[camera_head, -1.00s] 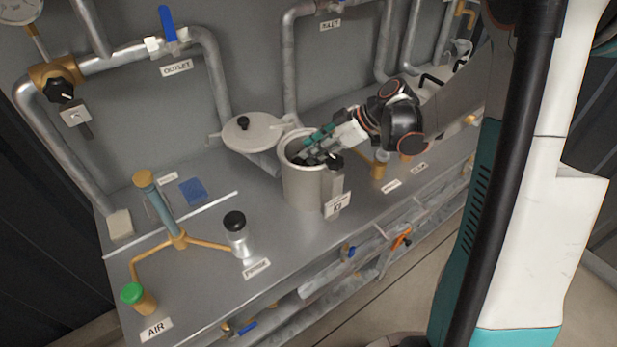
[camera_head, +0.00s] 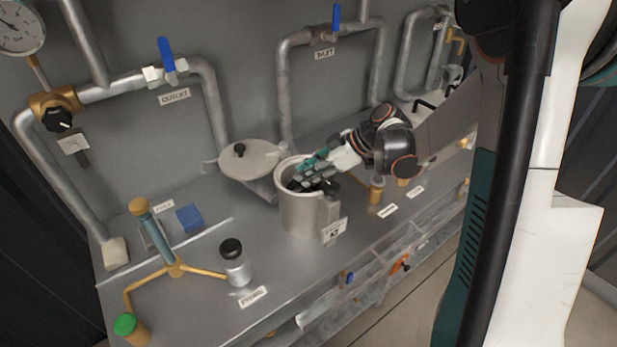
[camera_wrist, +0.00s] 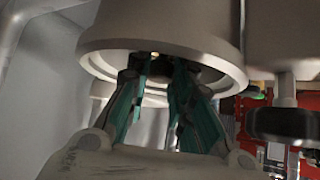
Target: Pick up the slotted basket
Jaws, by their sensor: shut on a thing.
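A grey cylindrical pot (camera_head: 297,216) stands open on the grey bench, in the middle of the head view. My gripper (camera_head: 308,183) reaches down into its mouth from the right, with its dark and teal fingers at and below the rim. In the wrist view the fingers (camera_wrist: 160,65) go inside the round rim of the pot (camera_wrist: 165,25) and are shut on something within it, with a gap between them. The slotted basket is hidden inside the pot by the wall and the fingers; its slots cannot be made out.
The round lid (camera_head: 254,160) with a black knob is swung aside, left of the pot. Grey pipes with blue levers (camera_head: 166,54) run along the back wall.

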